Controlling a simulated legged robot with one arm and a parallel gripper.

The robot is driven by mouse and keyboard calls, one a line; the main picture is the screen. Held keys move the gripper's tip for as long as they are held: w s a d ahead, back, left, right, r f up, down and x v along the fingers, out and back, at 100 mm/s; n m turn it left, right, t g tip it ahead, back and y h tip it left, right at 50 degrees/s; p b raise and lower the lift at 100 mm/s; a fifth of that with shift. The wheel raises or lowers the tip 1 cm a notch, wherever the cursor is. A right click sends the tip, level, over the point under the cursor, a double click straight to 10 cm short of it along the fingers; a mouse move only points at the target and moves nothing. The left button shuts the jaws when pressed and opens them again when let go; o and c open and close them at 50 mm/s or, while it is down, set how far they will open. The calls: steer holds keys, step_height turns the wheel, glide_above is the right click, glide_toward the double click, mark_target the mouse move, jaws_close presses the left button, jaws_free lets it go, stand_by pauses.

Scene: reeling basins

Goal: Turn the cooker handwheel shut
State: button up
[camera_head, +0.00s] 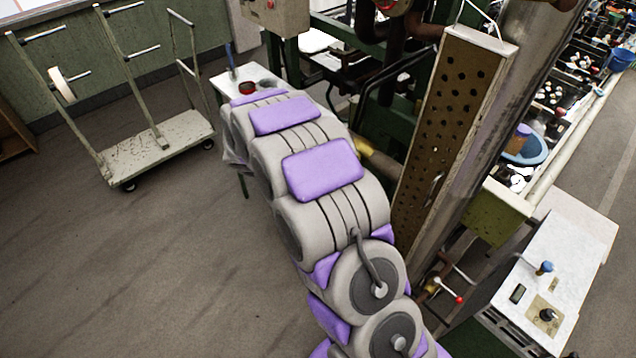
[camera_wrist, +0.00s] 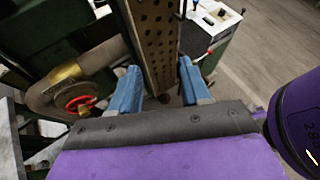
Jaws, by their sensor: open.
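A red handwheel (camera_wrist: 80,103) shows in the wrist view at the left, beside a brown round housing with a brass-coloured collar (camera_wrist: 68,74). I cannot tell for sure that it is the cooker handwheel. My gripper (camera_wrist: 160,88) has two blue fingers spread apart with nothing between them; the wheel lies to the left of the left finger, apart from it. Another red part (camera_head: 394,5) shows at the top edge on dark pipes, cut off by the frame.
A perforated panel (camera_head: 450,120) stands close right of my arm and, in the wrist view, beyond the fingers. A white-topped cabinet (camera_head: 560,265) is at right, near a red-tipped lever (camera_head: 458,298). A cart (camera_head: 160,140) stands back left. Floor at left is clear.

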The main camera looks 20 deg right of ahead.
steer(key=w+a+f+n+t+h+b, duration=0.2)
steer(key=w+f+n+t+h, duration=0.3)
steer(key=w+f+n+t, duration=0.75)
steer(key=w+d+f+n+g+b, duration=0.1)
steer(key=w+d+f+g, duration=0.2)
steer(key=w+d+f, duration=0.3)
steer(key=shift+w+d+f+n+g, duration=0.2)
steer(key=shift+w+d+n+g, duration=0.15)
steer(key=shift+d, duration=0.15)
